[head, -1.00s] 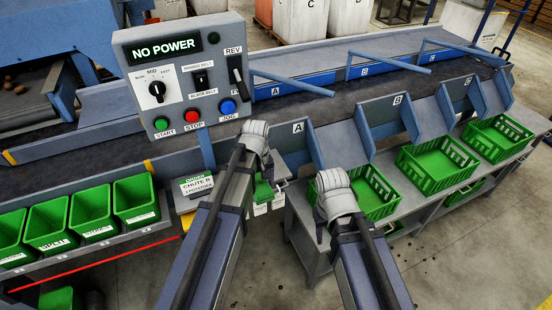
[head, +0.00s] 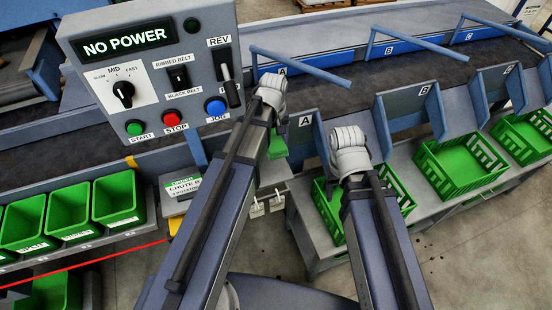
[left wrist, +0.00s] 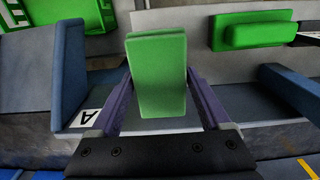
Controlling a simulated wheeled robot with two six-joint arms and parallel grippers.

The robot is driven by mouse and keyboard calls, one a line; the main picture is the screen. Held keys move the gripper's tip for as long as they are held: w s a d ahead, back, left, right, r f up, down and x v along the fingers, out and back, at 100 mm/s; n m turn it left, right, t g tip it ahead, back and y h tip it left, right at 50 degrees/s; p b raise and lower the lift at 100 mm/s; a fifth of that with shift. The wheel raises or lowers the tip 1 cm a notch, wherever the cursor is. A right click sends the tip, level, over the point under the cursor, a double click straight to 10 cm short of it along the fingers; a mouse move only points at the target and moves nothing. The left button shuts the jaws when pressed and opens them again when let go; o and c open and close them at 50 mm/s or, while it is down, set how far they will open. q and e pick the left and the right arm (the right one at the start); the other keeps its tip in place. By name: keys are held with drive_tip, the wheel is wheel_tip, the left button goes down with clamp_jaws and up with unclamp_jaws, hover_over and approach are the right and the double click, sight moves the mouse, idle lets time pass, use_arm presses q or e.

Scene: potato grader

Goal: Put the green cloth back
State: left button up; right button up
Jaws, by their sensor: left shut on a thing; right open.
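My left gripper (left wrist: 157,80) is shut on a green cloth (left wrist: 158,70), which stands out flat and folded between the two fingers in the left wrist view. In the head view the cloth (head: 278,146) shows as a small green patch under my left wrist, in front of the belt's near wall, left of the chute marked A. My right gripper (head: 349,160) is open over the green crate below chute A; its fingers are mostly hidden by the wrist.
Another green padded piece (left wrist: 253,31) lies at the wrist view's upper right. An order sign (head: 183,185) and white tags (head: 266,206) are beside my left arm. The control panel (head: 150,70) reads NO POWER. Green crates (head: 455,165) stand right, green bins (head: 118,198) left.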

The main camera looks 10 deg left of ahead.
use_arm(q)
drive_tip(key=shift+s+f+b, duration=0.15)
drive_tip(key=shift+f+b, duration=0.1)
drive_tip(key=shift+b, duration=0.1)
drive_tip(key=b, duration=0.6)
hover_over(274, 165)
wheel_tip(274, 165, down, 6)
drive_tip(key=shift+r, duration=0.15)
wheel_tip(274, 165, down, 4)
drive_tip(key=b, duration=0.3)
drive_tip(key=shift+r, duration=0.15)
drive_tip(key=shift+f+b, duration=0.2)
drive_tip(key=shift+b, duration=0.15)
drive_tip(key=o, duration=1)
drive_tip(key=shift+r, duration=0.15)
